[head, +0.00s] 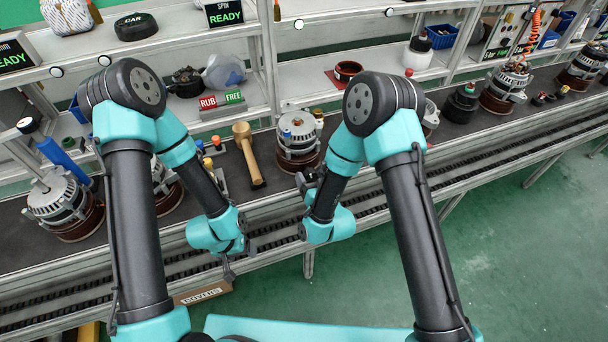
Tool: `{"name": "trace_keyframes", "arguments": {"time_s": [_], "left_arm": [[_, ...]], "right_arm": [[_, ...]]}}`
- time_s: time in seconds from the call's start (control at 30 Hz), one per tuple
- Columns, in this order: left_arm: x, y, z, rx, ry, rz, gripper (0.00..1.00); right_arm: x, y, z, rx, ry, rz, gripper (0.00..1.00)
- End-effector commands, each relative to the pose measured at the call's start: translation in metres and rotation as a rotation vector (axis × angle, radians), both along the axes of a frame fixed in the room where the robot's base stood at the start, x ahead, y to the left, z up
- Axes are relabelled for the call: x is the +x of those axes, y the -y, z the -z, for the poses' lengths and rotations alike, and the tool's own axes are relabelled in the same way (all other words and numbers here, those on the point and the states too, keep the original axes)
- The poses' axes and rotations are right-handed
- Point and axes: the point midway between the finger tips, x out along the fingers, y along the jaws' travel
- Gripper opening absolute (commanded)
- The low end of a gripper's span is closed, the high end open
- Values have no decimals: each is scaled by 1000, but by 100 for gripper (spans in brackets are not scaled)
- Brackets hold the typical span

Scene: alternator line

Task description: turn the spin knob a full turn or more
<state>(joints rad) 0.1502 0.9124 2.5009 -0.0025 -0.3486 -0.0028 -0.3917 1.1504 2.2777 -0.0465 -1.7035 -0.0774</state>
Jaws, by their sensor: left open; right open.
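I cannot tell for sure which part is the spin knob. A display reading SPIN READY (224,13) sits on the upper shelf above. My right gripper (302,182) is open, just in front of the alternator's lower side; I cannot tell whether it touches. My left gripper (229,270) is open and empty, low in front of the line's edge.
A wooden mallet (248,153) lies left of the alternator. Behind is a RUB/FREE sign (221,104). Another alternator (62,206) with a blue-handled tool stands at left, more at right (503,89). A COVERS box (203,293) is below the line. Green floor at right is clear.

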Motion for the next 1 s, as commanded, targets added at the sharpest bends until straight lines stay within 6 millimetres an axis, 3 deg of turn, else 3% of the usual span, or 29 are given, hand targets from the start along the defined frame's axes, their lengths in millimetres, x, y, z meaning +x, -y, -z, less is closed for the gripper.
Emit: {"name": "trace_keyframes", "arguments": {"time_s": [0.43,0.93,1.0], "left_arm": [[0,0,0,0,0,0,71],[0,0,0,0,0,0,71],[0,0,0,0,0,0,71]], "right_arm": [[9,0,0,0,-1,7,71],[9,0,0,0,-1,7,23],[9,0,0,-1,0,7,22]]}}
